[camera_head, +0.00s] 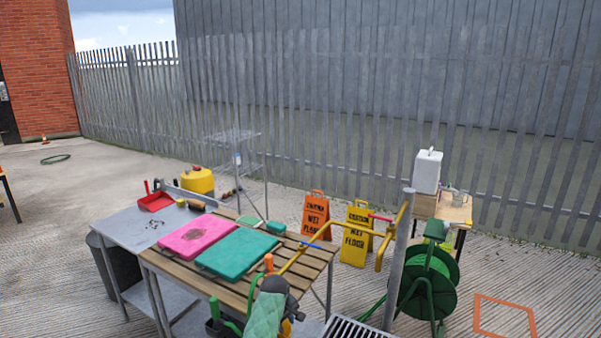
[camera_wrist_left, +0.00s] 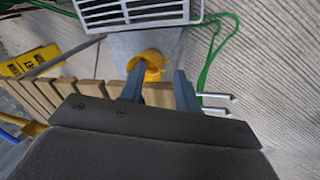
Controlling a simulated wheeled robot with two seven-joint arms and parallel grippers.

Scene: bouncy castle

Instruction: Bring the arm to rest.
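My left gripper (camera_head: 278,291) is a dark shape at the near right edge of the slatted wooden table (camera_head: 320,258). In the left wrist view its two grey fingers (camera_wrist_left: 158,75) stand apart with nothing clasped between them. A yellow ring-like piece (camera_wrist_left: 150,62) shows beyond the fingertips, on or over a grey surface; I cannot tell its distance. A green cloth or glove (camera_head: 264,319) is close to the gripper in the head view. My right gripper is in neither view.
A pink board (camera_head: 197,236) and a teal board (camera_head: 238,254) lie on the tables. A yellow pipe rail with a grey post (camera_head: 398,265), a green hose reel (camera_head: 430,278) and a grate (camera_head: 352,328) stand to the right. Wet-floor signs (camera_head: 355,240) are behind.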

